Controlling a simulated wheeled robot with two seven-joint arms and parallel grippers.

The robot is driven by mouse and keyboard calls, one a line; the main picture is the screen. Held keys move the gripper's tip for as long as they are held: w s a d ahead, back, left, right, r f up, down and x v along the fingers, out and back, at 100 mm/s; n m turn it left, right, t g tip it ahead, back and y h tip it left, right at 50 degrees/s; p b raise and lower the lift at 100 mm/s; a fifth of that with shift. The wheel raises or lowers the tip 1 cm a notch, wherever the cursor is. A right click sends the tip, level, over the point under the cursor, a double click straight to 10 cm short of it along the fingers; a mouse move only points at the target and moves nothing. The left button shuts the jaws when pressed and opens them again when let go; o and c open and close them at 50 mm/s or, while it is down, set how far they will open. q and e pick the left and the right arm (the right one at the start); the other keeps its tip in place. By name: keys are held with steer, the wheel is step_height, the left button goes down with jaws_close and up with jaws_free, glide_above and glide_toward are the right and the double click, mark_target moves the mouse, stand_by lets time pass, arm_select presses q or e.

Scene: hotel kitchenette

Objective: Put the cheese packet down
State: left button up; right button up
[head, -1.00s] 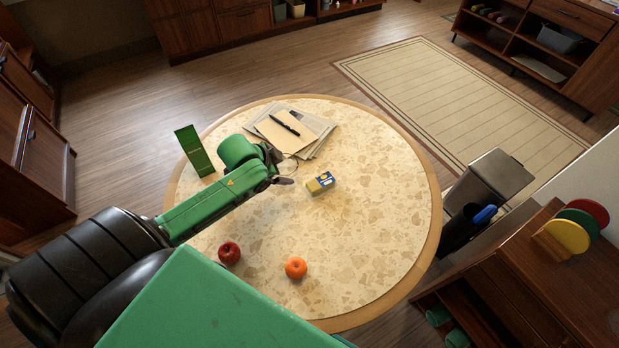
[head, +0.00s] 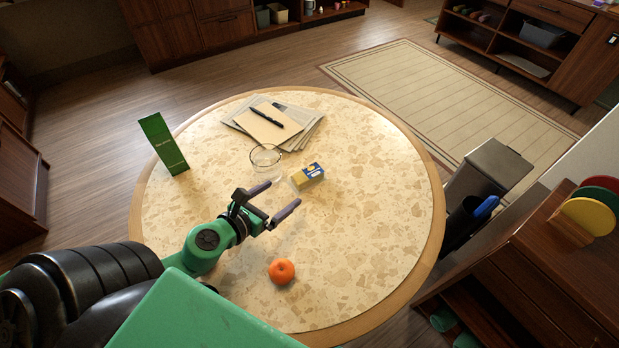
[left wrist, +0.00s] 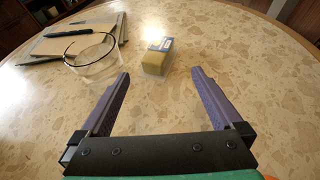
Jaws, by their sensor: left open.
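The cheese packet (head: 308,176), a small yellow and blue box, rests on the round speckled table (head: 380,240), right of the glass bowl. My left gripper (head: 280,199) is open and empty, on the near side of the packet and apart from it. In the left wrist view the packet (left wrist: 157,57) lies beyond the open fingertips (left wrist: 160,82), between their lines, with bare tabletop between. My right gripper does not show.
A clear glass bowl (head: 266,160) stands left of the packet. Papers with a pen (head: 271,116) lie at the back, a green card (head: 163,144) stands at left. An orange (head: 281,271) is near the front. The table's right side is clear.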

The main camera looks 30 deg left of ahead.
mark_target(306, 176)
arm_select(q)
steer(key=p+x, duration=0.1)
steer(key=x, duration=1.1)
steer(key=shift+w+f, duration=0.1)
steer(key=shift+w, duration=0.25)
steer(key=shift+s, duration=0.15)
jaws_close()
